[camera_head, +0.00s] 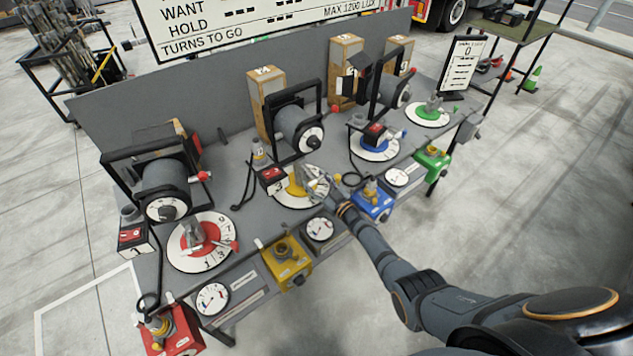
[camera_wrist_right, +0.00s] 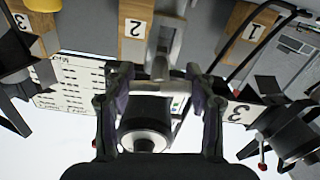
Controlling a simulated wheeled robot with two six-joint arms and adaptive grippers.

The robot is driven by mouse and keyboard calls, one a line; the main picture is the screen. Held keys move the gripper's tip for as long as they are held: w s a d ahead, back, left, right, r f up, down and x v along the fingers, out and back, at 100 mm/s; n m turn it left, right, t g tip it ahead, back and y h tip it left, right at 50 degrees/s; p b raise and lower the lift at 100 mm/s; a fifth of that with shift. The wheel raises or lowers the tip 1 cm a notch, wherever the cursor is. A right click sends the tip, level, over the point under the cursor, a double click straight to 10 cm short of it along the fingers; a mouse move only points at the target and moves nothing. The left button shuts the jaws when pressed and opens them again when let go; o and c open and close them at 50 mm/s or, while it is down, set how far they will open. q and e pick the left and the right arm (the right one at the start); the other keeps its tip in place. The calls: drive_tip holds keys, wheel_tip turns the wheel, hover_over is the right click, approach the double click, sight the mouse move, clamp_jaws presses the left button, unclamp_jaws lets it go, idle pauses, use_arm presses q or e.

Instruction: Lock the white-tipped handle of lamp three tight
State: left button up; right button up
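My right gripper (camera_head: 316,182) is over the yellow dial (camera_head: 290,196) in the head view, at the front of the middle lamp (camera_head: 300,130). A small box marked 3 (camera_head: 272,174) stands beside that dial. In the right wrist view, the fingers of the gripper (camera_wrist_right: 158,80) are apart, with a pale bar (camera_wrist_right: 155,87) showing between them. I cannot tell whether they touch it. A black lamp body (camera_wrist_right: 147,122) shows beyond the fingers. A white tip on a handle cannot be made out clearly. My left gripper is out of view.
A red dial (camera_head: 202,241) and lamp (camera_head: 165,190) stand to the left; a blue dial (camera_head: 375,146) and green dial (camera_head: 427,112) stand to the right. Yellow (camera_head: 287,264) and blue (camera_head: 371,203) boxes line the front edge. A grey panel (camera_head: 200,85) stands behind.

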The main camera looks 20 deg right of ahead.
drive_tip(key=o, duration=0.4)
drive_tip(key=v, duration=1.2)
